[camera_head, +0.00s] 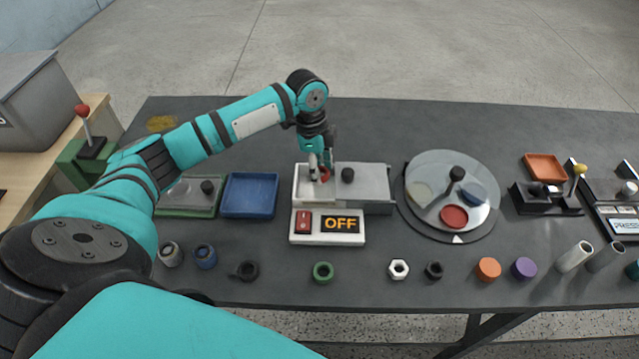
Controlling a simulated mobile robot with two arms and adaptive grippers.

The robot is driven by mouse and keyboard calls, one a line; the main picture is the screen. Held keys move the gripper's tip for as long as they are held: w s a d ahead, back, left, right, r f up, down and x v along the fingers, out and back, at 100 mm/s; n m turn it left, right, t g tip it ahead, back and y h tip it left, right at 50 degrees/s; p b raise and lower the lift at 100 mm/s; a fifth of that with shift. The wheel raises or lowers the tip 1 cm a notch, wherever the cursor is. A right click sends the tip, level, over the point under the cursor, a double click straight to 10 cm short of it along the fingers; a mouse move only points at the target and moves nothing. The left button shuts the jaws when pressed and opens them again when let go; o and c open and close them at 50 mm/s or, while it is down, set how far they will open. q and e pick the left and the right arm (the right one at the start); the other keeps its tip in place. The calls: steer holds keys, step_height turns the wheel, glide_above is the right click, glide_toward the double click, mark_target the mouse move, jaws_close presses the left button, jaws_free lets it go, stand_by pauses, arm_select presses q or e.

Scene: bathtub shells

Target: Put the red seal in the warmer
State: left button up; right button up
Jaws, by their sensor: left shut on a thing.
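My left gripper (322,172) points down over the left, open-topped part of the warmer (375,190). It is shut on the red seal (325,176), a small red ring mostly hidden by the fingers. I cannot tell whether the seal touches the warmer's floor. The warmer is a light grey box with a grey lid slid to the right, a black knob (347,175) on the lid, a red switch (303,222) and a display reading OFF (342,224) in front. My right gripper is not in view.
A blue tray (249,195) stands left of the warmer, and a turntable (452,196) with coloured dishes to its right. Rings, nuts and caps line the table's front, including a green ring (323,272) and a white nut (398,269). The table behind the warmer is clear.

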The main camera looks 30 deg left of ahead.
mark_target(320, 192)
arm_select(q)
steer(key=shift+f, duration=2.75)
steer(key=o, duration=0.7)
steer(key=shift+c, duration=0.2)
steer(key=shift+r, duration=0.1)
steer(key=r, duration=0.4)
steer(key=a+r, duration=0.1)
steer(key=r, duration=0.7)
steer(key=shift+s+a, duration=0.15)
steer(key=shift+s, duration=0.05)
